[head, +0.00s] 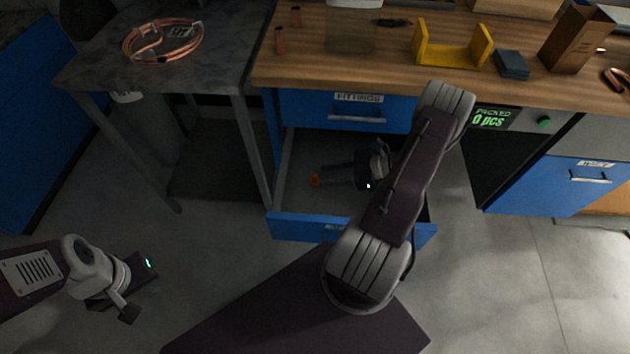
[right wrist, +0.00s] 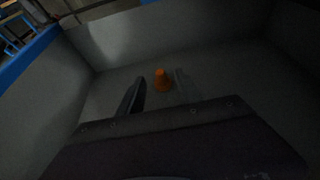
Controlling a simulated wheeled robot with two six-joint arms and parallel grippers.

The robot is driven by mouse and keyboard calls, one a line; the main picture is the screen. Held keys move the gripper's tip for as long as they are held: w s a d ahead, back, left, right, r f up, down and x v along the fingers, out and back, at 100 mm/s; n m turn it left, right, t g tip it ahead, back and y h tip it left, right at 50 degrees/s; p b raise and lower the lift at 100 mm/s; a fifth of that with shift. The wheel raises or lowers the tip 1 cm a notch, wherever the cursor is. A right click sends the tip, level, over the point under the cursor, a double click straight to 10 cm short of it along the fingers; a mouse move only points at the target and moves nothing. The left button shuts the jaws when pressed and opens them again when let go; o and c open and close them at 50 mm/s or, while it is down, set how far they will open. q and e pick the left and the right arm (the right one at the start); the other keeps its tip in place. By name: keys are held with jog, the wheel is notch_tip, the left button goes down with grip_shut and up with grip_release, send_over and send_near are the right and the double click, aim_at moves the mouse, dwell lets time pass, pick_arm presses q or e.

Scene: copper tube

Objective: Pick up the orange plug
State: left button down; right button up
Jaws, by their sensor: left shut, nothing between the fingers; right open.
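The orange plug (head: 315,181) lies on the floor of the open lower drawer (head: 300,199), toward its left side. It also shows in the right wrist view (right wrist: 162,80), as a small orange cone shape. My right gripper (head: 325,174) reaches into the drawer. In the right wrist view its two fingers (right wrist: 157,92) are apart, and the plug appears ahead of the gap between them, nearer the right finger. I cannot tell whether a finger touches it. My left gripper (head: 138,290) is shut and empty, low at the left over the floor, away from the drawer.
Drawer walls surround my right gripper. The shut drawer labelled FITTINGS (head: 352,110) is above. The wooden bench (head: 385,62) holds a yellow bracket (head: 452,55), a dark blue block (head: 511,64) and a cardboard box (head: 577,40). A copper coil (head: 140,50) lies on the grey table (head: 85,66).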

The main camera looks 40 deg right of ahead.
aim_at(315, 176)
jog(key=b+x, duration=0.1)
jog(key=x, duration=0.4)
jog(key=shift+s, duration=0.1)
grip_shut()
